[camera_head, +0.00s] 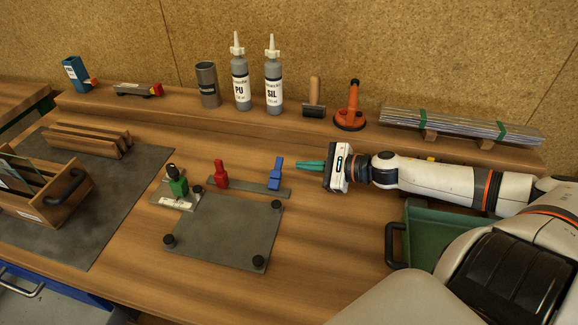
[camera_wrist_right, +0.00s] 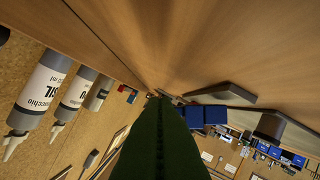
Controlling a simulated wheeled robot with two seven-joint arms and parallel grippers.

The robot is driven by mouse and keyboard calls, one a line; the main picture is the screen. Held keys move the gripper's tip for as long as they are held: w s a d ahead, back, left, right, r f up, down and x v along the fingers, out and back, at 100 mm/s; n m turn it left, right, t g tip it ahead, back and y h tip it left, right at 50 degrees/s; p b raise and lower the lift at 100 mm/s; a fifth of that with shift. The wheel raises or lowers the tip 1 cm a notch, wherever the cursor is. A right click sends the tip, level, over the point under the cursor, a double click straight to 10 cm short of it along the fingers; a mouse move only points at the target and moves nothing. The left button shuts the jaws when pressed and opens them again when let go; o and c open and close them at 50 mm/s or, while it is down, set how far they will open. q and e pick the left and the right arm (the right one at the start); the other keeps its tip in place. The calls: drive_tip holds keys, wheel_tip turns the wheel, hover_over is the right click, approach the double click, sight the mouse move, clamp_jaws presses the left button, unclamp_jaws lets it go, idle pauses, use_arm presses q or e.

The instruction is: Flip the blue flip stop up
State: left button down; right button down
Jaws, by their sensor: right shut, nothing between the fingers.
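The blue flip stop (camera_head: 275,176) sits at the right end of a narrow grey strip (camera_head: 247,187) behind the grey plate. It looks narrow and taller than wide, leaning slightly right at its top; whether it is fully up is unclear. My right gripper (camera_head: 298,163) has green fingers, shut and empty, pointing left just to the right of the blue stop with a small gap in the picture. In the right wrist view the green fingers (camera_wrist_right: 160,125) cover the middle, and the blue stop (camera_wrist_right: 205,115) shows just right of their tips. My left gripper is out of view.
A red stop (camera_head: 220,175) stands on the same strip, with a green clamp (camera_head: 178,185) further left. The grey plate (camera_head: 225,235) has black knobs at its corners. Bottles, a roller and an orange suction cup (camera_head: 351,110) stand on the shelf behind. A green tray (camera_head: 425,240) lies below my right arm.

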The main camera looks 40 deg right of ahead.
sight(276, 173)
drive_tip(key=shift+w+a, duration=0.2)
drive_tip(key=shift+w, duration=0.2)
drive_tip(key=shift+w+a+f, duration=0.25)
drive_tip(key=shift+w+a, duration=0.15)
drive_tip(key=shift+w, duration=0.15)
drive_tip(key=shift+x, duration=0.95)
use_arm(q)
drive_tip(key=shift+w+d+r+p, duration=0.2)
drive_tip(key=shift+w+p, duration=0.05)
drive_tip(key=shift+p, duration=0.05)
use_arm(e)
drive_tip(key=shift+w+a+f, duration=0.25)
drive_tip(key=shift+w, duration=0.1)
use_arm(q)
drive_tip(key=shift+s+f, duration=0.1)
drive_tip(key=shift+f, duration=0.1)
